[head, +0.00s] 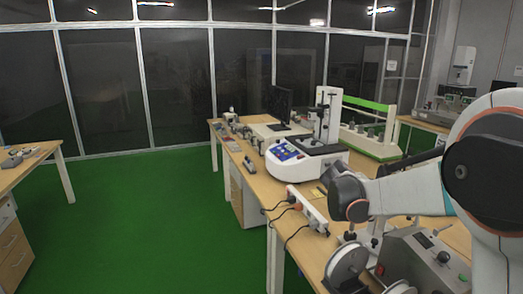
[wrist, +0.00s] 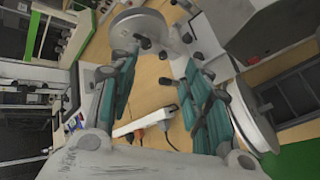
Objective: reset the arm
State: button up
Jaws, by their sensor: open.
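My gripper (wrist: 157,65) shows in the wrist view with its two teal fingers spread apart. Nothing is between the fingertips, and the wooden bench top (wrist: 155,85) shows through the gap. In the head view my white arm (head: 415,190) reaches in from the right edge over the right bench. Its dark joint (head: 345,192) is above the bench, near the white power strip (head: 312,212). I cannot make out the gripper fingers in the head view. The power strip also shows low between the fingers in the wrist view (wrist: 145,122).
A white tester with a blue panel (head: 287,150) stands on the bench beyond my arm. A grey machine (head: 423,262) and a round white disc (head: 348,264) are close below my arm. A monitor (head: 280,104) stands farther back. The green floor (head: 140,215) on the left is clear.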

jog(key=s+a+m+y, duration=0.3)
jog(key=s+a+m, duration=0.1)
jog(key=s, duration=0.8)
jog(key=s+a+f+m+y, duration=0.1)
jog(key=s+a+m, duration=0.3)
jog(key=s, duration=0.9)
jog(key=s+a+m+y, duration=0.4)
jog(key=s+a, duration=0.2)
jog(key=s, duration=0.7)
jog(key=shift+s+a+f+y, duration=0.15)
jog(key=shift+s+a+y, duration=0.05)
jog(key=shift+a+y, duration=0.15)
